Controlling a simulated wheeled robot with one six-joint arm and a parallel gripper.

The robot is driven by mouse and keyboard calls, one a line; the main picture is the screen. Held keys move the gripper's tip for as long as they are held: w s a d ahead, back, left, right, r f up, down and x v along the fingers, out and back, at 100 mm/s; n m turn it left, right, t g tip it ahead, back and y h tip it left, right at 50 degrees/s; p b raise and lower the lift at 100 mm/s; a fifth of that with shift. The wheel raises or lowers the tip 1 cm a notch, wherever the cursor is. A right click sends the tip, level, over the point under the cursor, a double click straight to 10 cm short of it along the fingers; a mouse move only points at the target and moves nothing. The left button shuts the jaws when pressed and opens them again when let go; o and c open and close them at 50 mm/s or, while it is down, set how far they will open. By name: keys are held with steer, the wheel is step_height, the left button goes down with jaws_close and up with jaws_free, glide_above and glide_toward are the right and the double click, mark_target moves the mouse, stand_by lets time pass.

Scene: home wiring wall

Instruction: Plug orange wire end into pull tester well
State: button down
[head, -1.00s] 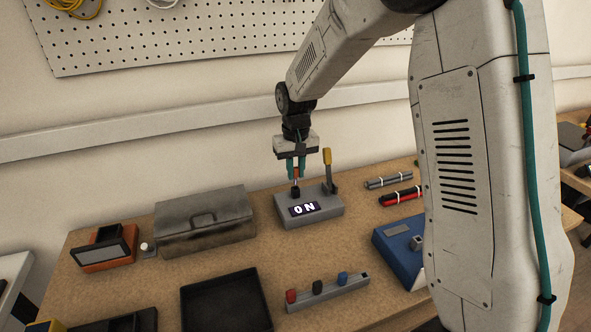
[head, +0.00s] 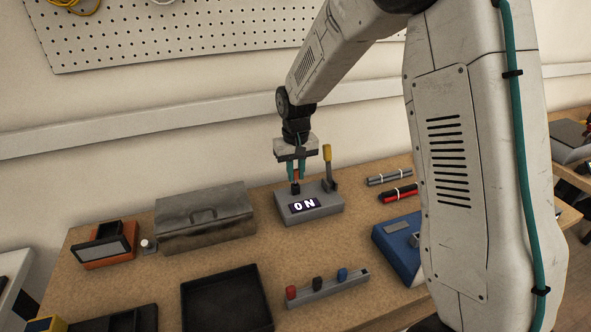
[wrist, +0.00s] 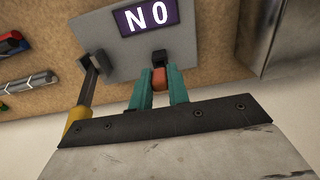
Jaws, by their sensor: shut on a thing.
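The pull tester (head: 318,211) is a grey box on the bench with a lit display reading ON and a yellow-handled lever (head: 327,160) standing up at its right. In the wrist view the tester (wrist: 120,50) and its display show upside down. My gripper (head: 296,180) has teal fingers and is over the tester's left part. It is shut on the orange wire end (wrist: 159,78), which points down at the dark well (wrist: 158,56). The wire end's tip meets the well's dark opening in the picture; how deep it sits is hidden.
A grey metal box (head: 205,235) stands left of the tester. A rack with red, black and blue pegs (head: 330,288) and a black tray (head: 228,305) lie in front. A blue device (head: 395,245) and bundled rods (head: 389,178) are to the right. The upright lever stands close beside my gripper.

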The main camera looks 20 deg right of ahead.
mark_target(296, 170)
steer(key=shift+f, duration=0.75)
steer(key=c, duration=1.3)
jaws_free()
steer(key=shift+f, duration=0.1)
steer(key=shift+o, duration=0.2)
step_height(296, 170, up, 8)
steer(key=shift+f, duration=0.1)
